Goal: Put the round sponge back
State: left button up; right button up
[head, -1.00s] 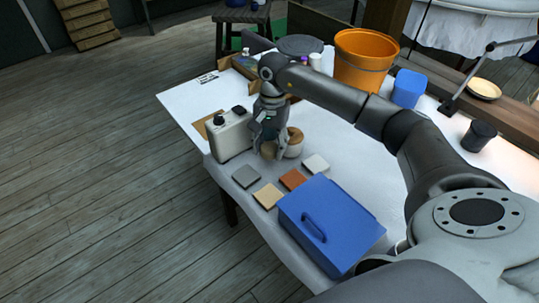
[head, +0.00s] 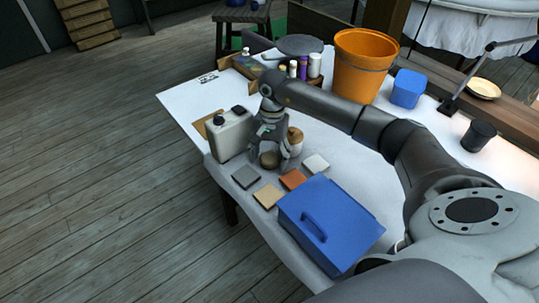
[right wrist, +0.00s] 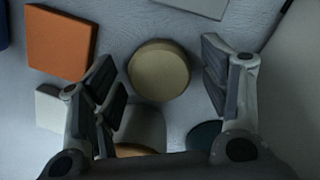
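The round sponge (head: 269,160) is a tan disc near the table's front edge; it also shows in the right wrist view (right wrist: 159,72). My right gripper (head: 269,158) reaches down over it from above. In the right wrist view my right gripper (right wrist: 160,68) is open, with a finger on either side of the sponge and a clear gap at each side. A jar with a wooden-coloured top (head: 295,136) stands just behind the right finger. My left gripper is not in view.
A pale canister (head: 230,136) stands close left of the gripper. Grey (head: 245,176), tan (head: 267,196), orange (head: 292,178) and white (head: 316,163) tiles lie in front and to the right. A blue box (head: 330,225) and an orange bucket (head: 363,65) flank the arm.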

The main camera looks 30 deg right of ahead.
aim_at(271, 153)
jog(key=shift+r, duration=0.4)
notch_tip(271, 153, up, 12)
jog(key=d+b, duration=0.1)
jog(key=shift+w+f, duration=0.25)
jog(key=shift+w, duration=0.15)
jog(key=shift+d, duration=0.1)
